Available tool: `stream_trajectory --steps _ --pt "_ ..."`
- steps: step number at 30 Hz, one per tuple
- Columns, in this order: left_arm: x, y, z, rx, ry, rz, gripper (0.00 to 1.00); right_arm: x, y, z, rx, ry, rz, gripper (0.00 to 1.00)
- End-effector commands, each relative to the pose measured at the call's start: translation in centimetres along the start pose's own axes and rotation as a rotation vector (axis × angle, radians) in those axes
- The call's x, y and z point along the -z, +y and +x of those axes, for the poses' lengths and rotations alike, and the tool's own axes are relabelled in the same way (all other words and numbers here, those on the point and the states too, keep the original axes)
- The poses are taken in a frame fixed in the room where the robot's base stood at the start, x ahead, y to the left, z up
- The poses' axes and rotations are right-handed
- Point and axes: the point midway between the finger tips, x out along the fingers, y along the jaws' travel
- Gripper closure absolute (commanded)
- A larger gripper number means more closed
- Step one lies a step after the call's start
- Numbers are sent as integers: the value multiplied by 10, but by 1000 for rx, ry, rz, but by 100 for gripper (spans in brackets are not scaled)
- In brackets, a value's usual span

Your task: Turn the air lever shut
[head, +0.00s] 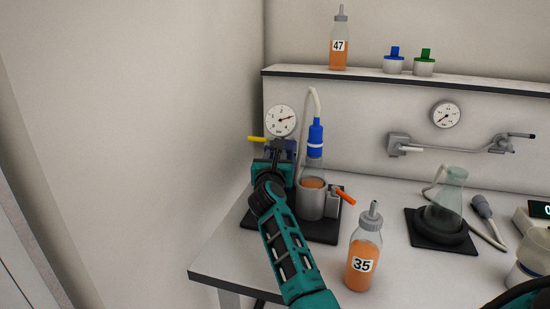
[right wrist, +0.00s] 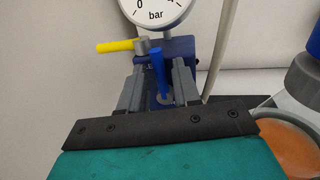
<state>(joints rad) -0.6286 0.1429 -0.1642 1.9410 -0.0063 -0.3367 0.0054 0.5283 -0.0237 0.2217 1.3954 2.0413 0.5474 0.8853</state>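A blue valve block (right wrist: 180,48) stands under a round bar gauge (head: 281,120) at the left end of the bench; the gauge's needle points right and slightly up. A yellow lever (right wrist: 115,46) sticks out to the left of the block and also shows in the head view (head: 258,139). The yellow lever lies beyond the left finger. My left gripper is out of view.
Bottle 35 (head: 362,258) is nearer the front edge. Bottle 47 (head: 339,50) is on the shelf. A flask (head: 447,198) stands further right.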

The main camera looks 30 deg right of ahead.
Motion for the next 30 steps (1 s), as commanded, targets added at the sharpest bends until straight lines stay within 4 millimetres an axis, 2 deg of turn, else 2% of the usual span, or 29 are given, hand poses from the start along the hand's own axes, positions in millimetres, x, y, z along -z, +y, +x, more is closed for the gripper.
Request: stream_trajectory --steps 2,9,30 --pt "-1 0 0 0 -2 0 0 0 0 0 0 0 0 76" --pt "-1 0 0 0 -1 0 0 0 0 0 0 0 0 99" --pt "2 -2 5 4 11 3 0 0 4 5 0 2 -16 100"
